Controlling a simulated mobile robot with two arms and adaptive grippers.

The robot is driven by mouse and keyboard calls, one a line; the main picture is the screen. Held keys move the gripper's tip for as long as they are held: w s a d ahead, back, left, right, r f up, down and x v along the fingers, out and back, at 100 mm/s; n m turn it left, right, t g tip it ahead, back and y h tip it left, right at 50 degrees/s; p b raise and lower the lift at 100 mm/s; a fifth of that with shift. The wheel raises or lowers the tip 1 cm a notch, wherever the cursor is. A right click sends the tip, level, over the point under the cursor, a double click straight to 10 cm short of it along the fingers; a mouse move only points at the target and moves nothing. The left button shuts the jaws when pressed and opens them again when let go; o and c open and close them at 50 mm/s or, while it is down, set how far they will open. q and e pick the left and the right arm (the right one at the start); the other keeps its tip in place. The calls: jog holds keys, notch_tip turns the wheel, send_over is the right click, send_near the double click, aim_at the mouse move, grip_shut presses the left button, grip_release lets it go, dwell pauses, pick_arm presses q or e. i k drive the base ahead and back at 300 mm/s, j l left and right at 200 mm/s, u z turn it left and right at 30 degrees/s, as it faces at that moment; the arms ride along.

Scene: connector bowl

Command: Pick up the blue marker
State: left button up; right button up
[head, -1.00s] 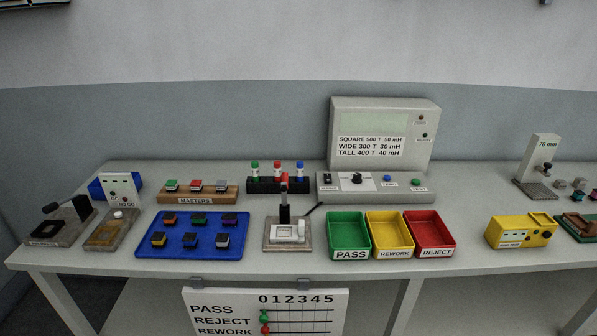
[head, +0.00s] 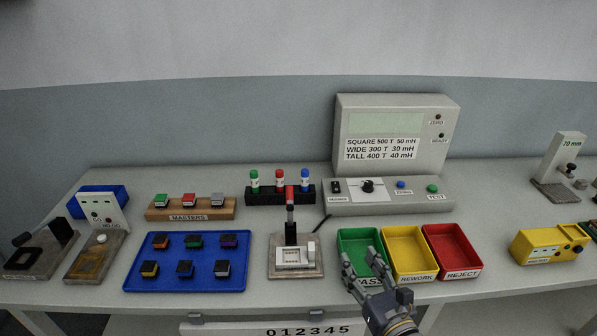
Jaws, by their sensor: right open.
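The blue marker (head: 306,180) stands upright in a black holder (head: 267,196) at the back of the bench, with a blue cap and a white body. It is the rightmost of three markers; the red marker (head: 280,179) and the green marker (head: 254,180) stand to its left. My right gripper (head: 361,267) is open and empty, in front of and partly over the green PASS tray, well short of the blue marker and to its right. My left gripper is not in view.
A fixture with a red-tipped upright post (head: 290,215) stands in front of the marker holder. The grey tester (head: 393,140) is close on the right. Green (head: 345,238), yellow (head: 410,235) and red (head: 450,232) trays sit before it. A blue tray (head: 140,268) with several parts lies left.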

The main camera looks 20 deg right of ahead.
aim_at(305, 172)
jog(key=i, duration=1)
